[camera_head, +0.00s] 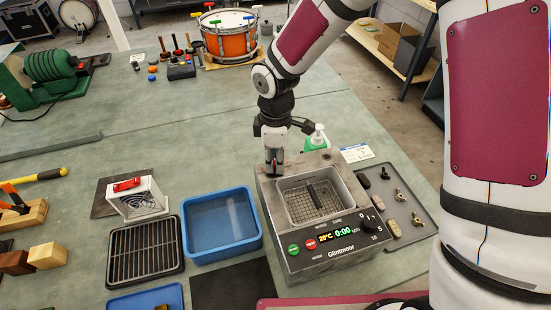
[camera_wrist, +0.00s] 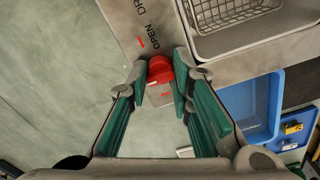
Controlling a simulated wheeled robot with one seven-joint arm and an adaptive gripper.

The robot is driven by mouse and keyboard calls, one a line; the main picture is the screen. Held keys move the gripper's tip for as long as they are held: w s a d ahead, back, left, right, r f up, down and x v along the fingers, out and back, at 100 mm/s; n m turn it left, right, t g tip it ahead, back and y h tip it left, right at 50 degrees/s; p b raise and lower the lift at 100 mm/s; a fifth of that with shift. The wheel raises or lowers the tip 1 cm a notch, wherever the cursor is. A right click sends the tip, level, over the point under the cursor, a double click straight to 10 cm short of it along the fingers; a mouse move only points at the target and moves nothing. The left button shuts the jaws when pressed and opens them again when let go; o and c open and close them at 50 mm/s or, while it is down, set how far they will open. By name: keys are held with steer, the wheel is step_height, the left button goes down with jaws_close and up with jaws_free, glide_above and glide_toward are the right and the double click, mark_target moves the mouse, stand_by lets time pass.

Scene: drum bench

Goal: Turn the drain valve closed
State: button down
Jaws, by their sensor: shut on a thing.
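The drain valve's red knob (camera_wrist: 160,70) sits on the metal top of the ultrasonic cleaner, beside printed words of which "OPEN" and "DR" can be read in the wrist view. My gripper (camera_wrist: 160,85) has its green-padded fingers on both sides of the knob, shut on it. In the head view my gripper (camera_head: 274,168) points down at the back left corner of the cleaner (camera_head: 330,262), and it hides most of the knob. A red mark shows near "OPEN" and another lies below the knob.
The cleaner's basin holds a wire basket (camera_head: 312,200). A blue tray (camera_head: 221,225) and a black rack (camera_head: 145,252) stand to its left. Metal parts lie on a grey tray (camera_head: 405,205) to its right. A green-based pump bottle (camera_head: 317,138) stands close behind.

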mark_target(275, 161)
steer(key=c, duration=1.4)
jaws_free()
steer(key=shift+r, duration=0.1)
step_height(275, 161, up, 12)
steer(key=shift+f, duration=0.1)
